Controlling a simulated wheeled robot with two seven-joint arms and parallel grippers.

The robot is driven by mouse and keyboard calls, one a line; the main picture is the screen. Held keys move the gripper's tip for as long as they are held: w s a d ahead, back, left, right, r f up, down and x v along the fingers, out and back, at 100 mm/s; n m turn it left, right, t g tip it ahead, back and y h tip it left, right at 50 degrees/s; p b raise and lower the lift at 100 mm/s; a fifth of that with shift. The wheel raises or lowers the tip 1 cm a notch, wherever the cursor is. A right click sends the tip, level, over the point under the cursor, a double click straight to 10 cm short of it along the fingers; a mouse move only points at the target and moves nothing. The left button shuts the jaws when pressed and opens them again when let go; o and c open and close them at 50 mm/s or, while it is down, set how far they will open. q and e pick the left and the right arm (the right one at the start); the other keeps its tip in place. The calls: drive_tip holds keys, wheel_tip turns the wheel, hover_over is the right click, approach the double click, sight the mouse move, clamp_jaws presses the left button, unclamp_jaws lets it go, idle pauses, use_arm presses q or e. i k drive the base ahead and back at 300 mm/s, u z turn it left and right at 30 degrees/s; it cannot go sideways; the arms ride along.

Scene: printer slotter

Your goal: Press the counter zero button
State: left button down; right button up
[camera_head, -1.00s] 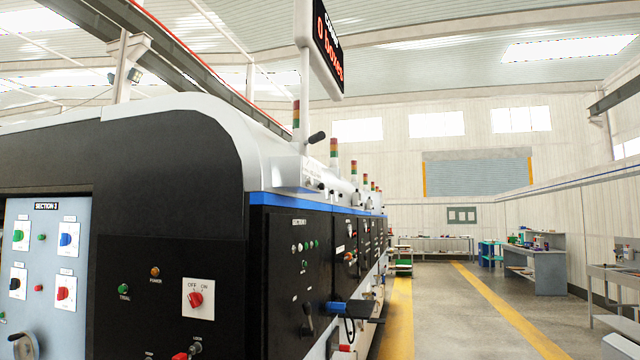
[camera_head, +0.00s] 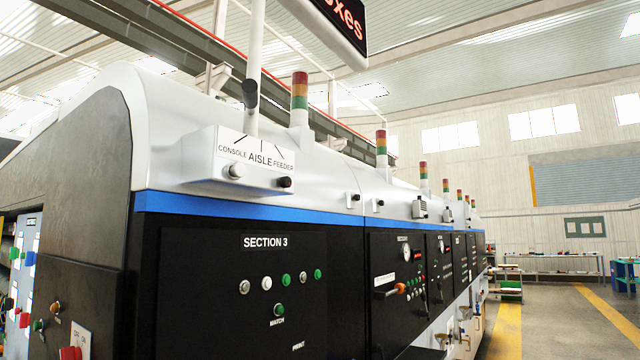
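The machine's black SECTION 3 panel (camera_head: 225,290) faces me in the middle of the head view. It carries a row of small round buttons: a grey one (camera_head: 244,287), a white one (camera_head: 266,283), a green one (camera_head: 286,280), another grey one and another green one (camera_head: 317,274). A green WATCH knob (camera_head: 279,310) sits below the row. I cannot read any counter zero label, so I cannot tell which control it is. Neither of my grippers is in view.
A white box marked CONSOLE, AISLE, FEEDER (camera_head: 250,160) juts out above the panel. A red-lettered display (camera_head: 340,22) hangs overhead. More panels (camera_head: 398,285) run back along the machine. The aisle floor (camera_head: 550,330) at right is free.

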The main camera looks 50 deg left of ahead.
sight(239, 170)
drive_tip(key=i, duration=0.95)
drive_tip(key=u, duration=2.9)
